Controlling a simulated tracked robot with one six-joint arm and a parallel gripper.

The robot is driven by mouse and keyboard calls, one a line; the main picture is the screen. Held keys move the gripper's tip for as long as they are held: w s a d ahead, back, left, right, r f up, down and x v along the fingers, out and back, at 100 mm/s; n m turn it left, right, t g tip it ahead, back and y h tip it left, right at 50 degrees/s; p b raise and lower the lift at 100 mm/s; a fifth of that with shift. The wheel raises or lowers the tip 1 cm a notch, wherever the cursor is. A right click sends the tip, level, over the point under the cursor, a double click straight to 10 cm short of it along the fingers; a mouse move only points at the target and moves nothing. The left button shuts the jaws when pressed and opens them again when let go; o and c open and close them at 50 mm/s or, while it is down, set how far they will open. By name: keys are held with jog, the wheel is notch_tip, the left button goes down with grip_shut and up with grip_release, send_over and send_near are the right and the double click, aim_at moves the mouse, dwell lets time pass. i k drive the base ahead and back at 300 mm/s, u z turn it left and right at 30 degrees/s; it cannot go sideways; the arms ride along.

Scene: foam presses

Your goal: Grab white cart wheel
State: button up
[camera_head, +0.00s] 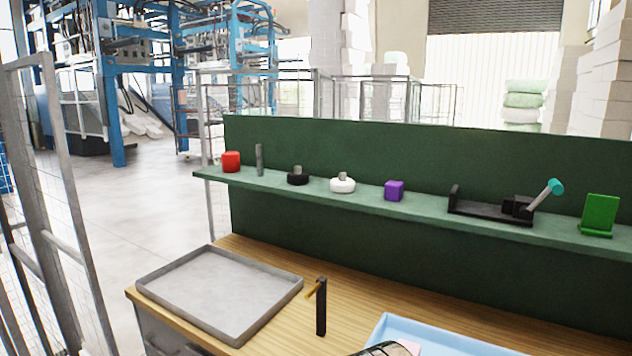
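The white cart wheel (342,186) lies flat on the green shelf (425,211), with a small grey piece standing up from its middle. It sits between a similar black wheel (297,180) on its left and a purple cube (394,191) on its right, apart from both. Nothing covers the white wheel from this view.
Below are a grey tray (160,283), an upright black post (321,308) and a blue tray (440,338). A green panel rises behind the shelf.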

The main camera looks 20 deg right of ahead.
aim_at(342, 184)
jog(key=u, duration=0.15)
jog(key=i, duration=0.9)
jog(key=u, duration=0.1)
